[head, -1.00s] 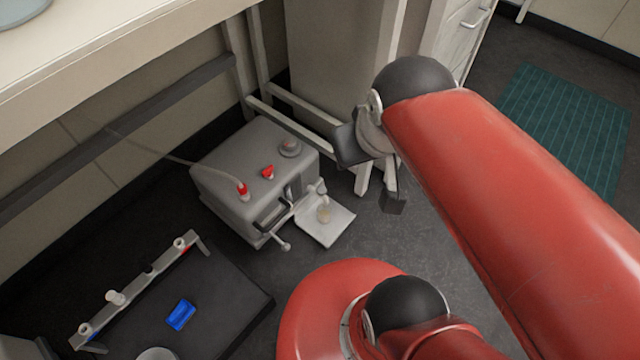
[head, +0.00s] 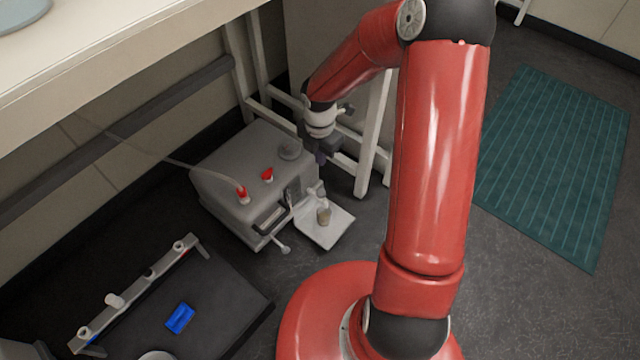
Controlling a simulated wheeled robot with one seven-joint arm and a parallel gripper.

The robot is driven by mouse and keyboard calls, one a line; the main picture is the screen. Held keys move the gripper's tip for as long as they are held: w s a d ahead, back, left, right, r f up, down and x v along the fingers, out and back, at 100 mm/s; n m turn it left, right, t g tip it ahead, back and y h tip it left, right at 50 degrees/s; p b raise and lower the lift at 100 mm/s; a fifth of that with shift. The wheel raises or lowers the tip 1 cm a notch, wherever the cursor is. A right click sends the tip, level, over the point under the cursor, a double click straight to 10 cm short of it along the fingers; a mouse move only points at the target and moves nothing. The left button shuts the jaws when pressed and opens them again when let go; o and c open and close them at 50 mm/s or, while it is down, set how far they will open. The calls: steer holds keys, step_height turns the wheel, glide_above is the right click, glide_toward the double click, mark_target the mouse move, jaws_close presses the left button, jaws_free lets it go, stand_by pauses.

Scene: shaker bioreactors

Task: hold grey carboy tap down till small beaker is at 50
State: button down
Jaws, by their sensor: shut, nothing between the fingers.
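The grey carboy (head: 228,188) is a boxy grey container on the dark floor by the bench frame. Its tap (head: 313,190) sticks out low on the right-hand front side. The small beaker (head: 323,214) stands upright under the tap on a pale tray (head: 329,233). It holds some brownish liquid, but its markings are too small to read. My gripper (head: 321,156) is pointing down just above and behind the tap, shut with nothing in it. I cannot tell whether its dark fingertips touch the tap.
The carboy's top has a red-capped tube fitting (head: 243,196), a red cap (head: 267,175) and a grey round cap (head: 290,149). White bench legs (head: 373,135) stand close to my gripper. A black mat (head: 215,304) with a rack and a blue object (head: 180,317) lies lower left.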

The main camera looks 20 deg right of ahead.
mark_target(321, 192)
steer(key=shift+w+a+f, duration=0.1)
steer(key=shift+f, duration=0.1)
steer(key=shift+f, duration=0.1)
step_height(321, 192, down, 14)
steer(key=b, duration=0.3)
steer(key=shift+b, duration=0.3)
